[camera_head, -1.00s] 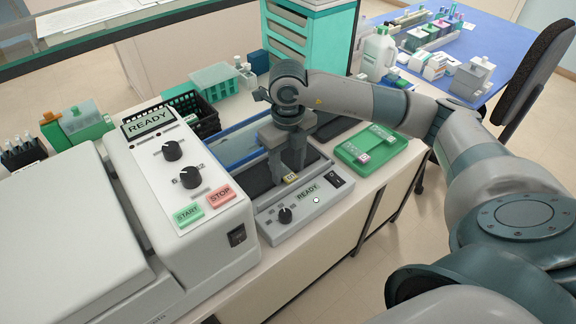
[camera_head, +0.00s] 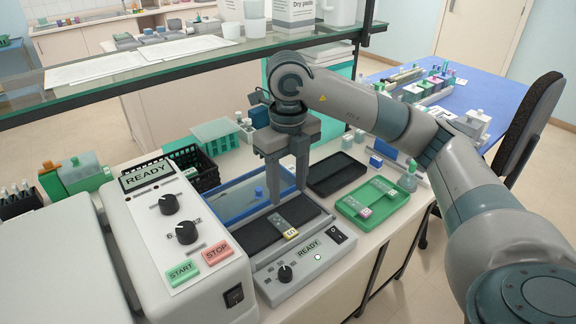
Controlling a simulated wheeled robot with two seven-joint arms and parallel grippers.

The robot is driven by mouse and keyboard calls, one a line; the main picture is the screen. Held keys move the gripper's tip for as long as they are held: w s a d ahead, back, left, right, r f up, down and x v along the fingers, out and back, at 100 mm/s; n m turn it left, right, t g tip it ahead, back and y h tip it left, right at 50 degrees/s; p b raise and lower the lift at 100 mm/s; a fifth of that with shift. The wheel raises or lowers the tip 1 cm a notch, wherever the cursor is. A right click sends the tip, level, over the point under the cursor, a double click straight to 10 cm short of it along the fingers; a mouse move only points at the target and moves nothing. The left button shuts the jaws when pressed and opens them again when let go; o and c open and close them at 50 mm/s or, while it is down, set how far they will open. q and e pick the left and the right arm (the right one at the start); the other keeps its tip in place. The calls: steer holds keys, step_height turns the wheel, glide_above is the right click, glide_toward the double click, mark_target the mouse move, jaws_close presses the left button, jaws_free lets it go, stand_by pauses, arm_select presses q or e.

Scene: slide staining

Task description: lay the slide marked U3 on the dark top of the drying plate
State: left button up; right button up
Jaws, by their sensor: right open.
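The drying plate (camera_head: 318,257) is a grey unit with a READY display, a black knob and a dark top. A slide with a yellow label (camera_head: 291,234) lies flat on the dark top, near its front edge; its mark is too small to read surely. My right gripper (camera_head: 288,196) points down above the dark top, just behind and above the yellow-labelled slide. Its two fingers are apart, with nothing visible between them. My left gripper is not in view.
A green tray (camera_head: 344,207) with slides, one pink-labelled, stands right of the plate, near an empty black tray (camera_head: 322,190). A blue-rimmed clear bath (camera_head: 232,203) lies behind the plate. The white READY machine (camera_head: 150,235) stands left. A glass shelf (camera_head: 180,72) crosses behind.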

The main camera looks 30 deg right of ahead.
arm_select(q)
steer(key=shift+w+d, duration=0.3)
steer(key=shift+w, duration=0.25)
arm_select(e)
steer(key=shift+r, duration=2.75)
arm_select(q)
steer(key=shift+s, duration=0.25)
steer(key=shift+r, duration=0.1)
arm_select(e)
steer(key=shift+r, duration=0.15)
